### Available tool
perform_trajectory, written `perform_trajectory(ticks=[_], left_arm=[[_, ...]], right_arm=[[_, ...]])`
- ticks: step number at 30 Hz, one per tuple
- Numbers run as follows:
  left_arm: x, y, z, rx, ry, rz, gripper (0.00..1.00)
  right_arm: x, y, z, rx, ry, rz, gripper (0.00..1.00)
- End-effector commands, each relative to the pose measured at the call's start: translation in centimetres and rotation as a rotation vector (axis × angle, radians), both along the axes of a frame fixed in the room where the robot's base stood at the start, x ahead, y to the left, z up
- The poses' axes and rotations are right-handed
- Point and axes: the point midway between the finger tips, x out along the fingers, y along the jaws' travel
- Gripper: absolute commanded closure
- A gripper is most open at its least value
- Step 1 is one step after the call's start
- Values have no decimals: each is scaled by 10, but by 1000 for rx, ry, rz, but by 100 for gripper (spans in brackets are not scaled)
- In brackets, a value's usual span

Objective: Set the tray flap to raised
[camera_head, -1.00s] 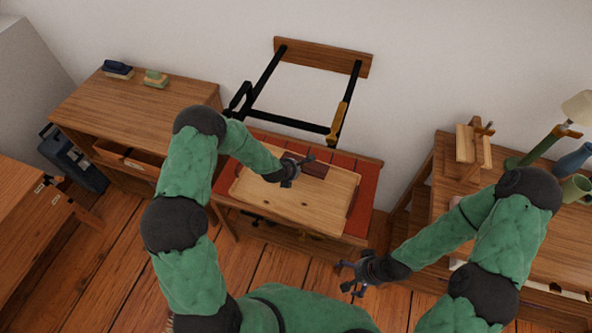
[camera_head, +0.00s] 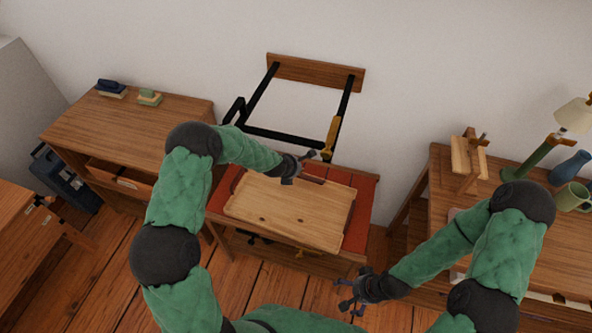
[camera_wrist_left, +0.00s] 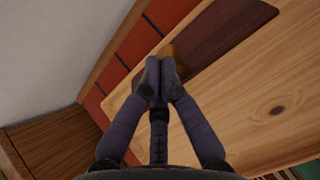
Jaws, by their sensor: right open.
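A pale wood tray board (camera_head: 285,222) lies flat on a red-slatted table (camera_head: 361,215). A dark brown strip shows on its far part in the left wrist view (camera_wrist_left: 222,42). Above its far edge, a black frame (camera_head: 262,92) juts from a wall board (camera_head: 316,73), with a yellow lever (camera_head: 332,138) on its right arm. My left gripper (camera_head: 316,167) is by the tray's far edge, close below the lever. In the wrist view its fingertips (camera_wrist_left: 160,80) meet, partly covering an amber piece (camera_wrist_left: 176,52); contact is unclear. My right gripper (camera_head: 350,294) is open and empty, near right of the table.
A wooden desk (camera_head: 130,118) with small stacked items and an open drawer (camera_head: 122,175) stands left. The right desk (camera_head: 535,225) holds a wooden stand (camera_head: 468,158), a lamp (camera_head: 572,115), a blue vase (camera_head: 570,166) and a mug (camera_head: 572,195). Floor shows in front of the table.

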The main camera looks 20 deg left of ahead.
Motion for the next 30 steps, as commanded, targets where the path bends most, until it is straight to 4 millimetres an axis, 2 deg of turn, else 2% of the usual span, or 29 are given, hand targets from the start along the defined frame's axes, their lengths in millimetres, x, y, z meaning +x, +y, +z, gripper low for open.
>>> perform_trajectory(ticks=[30], left_arm=[[6,-1,3,0,-1,0,100]], right_arm=[[0,0,0,0,0,0,0]])
